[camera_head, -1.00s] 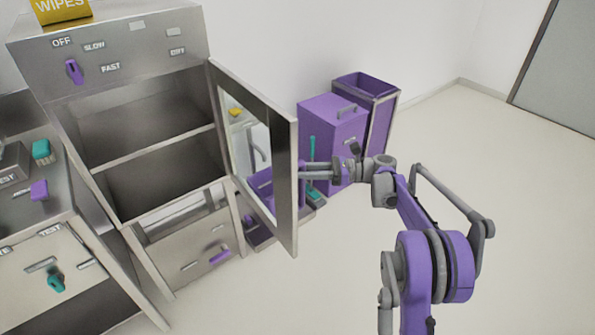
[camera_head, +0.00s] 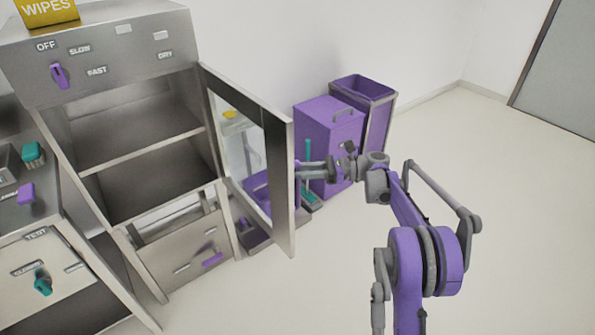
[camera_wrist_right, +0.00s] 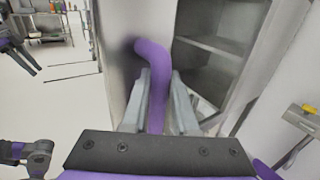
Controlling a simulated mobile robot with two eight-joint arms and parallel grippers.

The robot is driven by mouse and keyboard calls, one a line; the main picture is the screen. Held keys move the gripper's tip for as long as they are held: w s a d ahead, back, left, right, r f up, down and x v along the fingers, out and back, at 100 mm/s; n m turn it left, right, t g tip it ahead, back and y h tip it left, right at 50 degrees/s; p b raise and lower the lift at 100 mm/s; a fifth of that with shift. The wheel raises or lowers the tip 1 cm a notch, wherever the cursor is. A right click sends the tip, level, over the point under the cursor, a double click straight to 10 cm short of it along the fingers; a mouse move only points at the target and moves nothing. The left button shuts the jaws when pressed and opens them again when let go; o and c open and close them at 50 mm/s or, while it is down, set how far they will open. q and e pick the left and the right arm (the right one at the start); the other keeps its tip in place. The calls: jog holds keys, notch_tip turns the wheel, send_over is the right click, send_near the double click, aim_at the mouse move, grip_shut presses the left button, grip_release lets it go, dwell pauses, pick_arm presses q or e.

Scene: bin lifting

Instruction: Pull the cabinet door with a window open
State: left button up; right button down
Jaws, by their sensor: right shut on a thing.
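The metal cabinet (camera_head: 144,139) stands at the left in the head view, its two-shelf inside showing. Its door with a window (camera_head: 283,180) stands wide open, swung out to the right on its hinge. In the right wrist view, a purple bar handle (camera_wrist_right: 152,58) curves out from the door's face (camera_wrist_right: 122,45). My right gripper (camera_head: 306,172) is at the door's outer face in the head view. In the right wrist view its two fingers (camera_wrist_right: 157,92) are closed around the handle. My left gripper does not show in the head view.
A purple box (camera_head: 325,135) and an open purple bin (camera_head: 378,88) stand by the wall behind the door. A lower drawer front (camera_head: 185,250) sits under the opening. Another unit with knobs (camera_head: 35,260) is at far left. The floor (camera_head: 520,230) at right is clear.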

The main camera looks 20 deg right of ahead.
jog(key=c, duration=0.7)
grip_release()
jog(key=shift+a, duration=0.1)
jog(key=v, duration=1.1)
jog(key=shift+w, duration=0.1)
jog(key=shift+r, duration=0.1)
